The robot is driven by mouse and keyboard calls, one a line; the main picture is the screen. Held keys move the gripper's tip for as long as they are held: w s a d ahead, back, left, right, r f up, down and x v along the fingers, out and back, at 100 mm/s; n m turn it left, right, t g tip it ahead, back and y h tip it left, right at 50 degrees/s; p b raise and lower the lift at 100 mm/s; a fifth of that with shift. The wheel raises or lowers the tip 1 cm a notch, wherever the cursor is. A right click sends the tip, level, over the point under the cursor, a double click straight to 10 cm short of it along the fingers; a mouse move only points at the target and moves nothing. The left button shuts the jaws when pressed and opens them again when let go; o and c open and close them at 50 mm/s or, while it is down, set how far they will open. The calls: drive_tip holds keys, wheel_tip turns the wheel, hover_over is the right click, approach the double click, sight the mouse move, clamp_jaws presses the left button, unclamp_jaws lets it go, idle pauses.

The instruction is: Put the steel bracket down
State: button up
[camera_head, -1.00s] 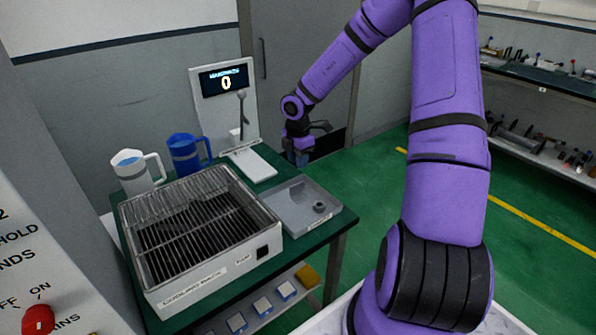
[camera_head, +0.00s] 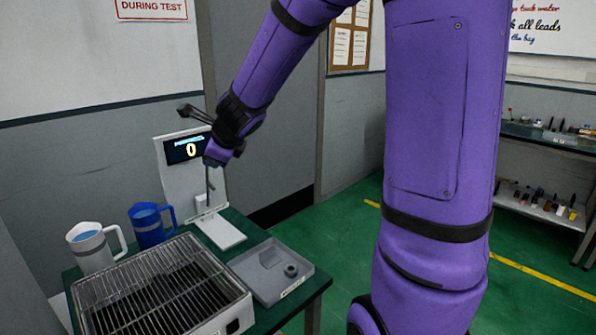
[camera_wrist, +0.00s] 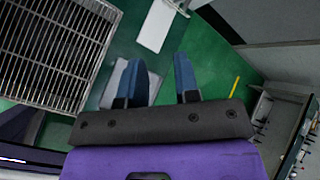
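A small grey angled piece, which looks like the steel bracket (camera_head: 269,259), rests in the shallow grey tray (camera_head: 247,282) on the green bench. My gripper (camera_head: 213,156) is high above the bench, in front of the display stand in the head view and well apart from the tray. In the wrist view its two blue fingers (camera_wrist: 163,80) are spread, with green floor showing between them and nothing held. The tray (camera_wrist: 112,92) shows partly behind the left finger there, and the bracket cannot be made out.
A wire-topped box (camera_head: 165,285) fills the bench left of the tray. A blue jug (camera_head: 149,226) and a white jug (camera_head: 92,249) stand behind it. The display stand (camera_head: 181,174) reads 0. A small dark ring (camera_head: 291,270) lies in the tray beside the bracket.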

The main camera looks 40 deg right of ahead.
drive_tip(key=s+a+r+n+g+y, duration=0.1)
drive_tip(key=s+a+r+n, duration=0.2)
drive_tip(key=s+n, duration=0.5)
drive_tip(key=s+a+r+n+g+y, duration=0.1)
drive_tip(key=s+a+r+n, duration=0.3)
drive_tip(key=s+n, duration=0.3)
drive_tip(key=s+d+n+g+h, duration=0.1)
drive_tip(key=s+d+n, duration=0.1)
drive_tip(key=s+n, duration=0.3)
drive_tip(key=s+d+n+g+h, duration=0.1)
drive_tip(key=s+d+n, duration=0.2)
drive_tip(key=s+n, duration=0.3)
drive_tip(key=s, duration=0.5)
drive_tip(key=shift+s, duration=0.15)
drive_tip(key=shift+f, duration=0.1)
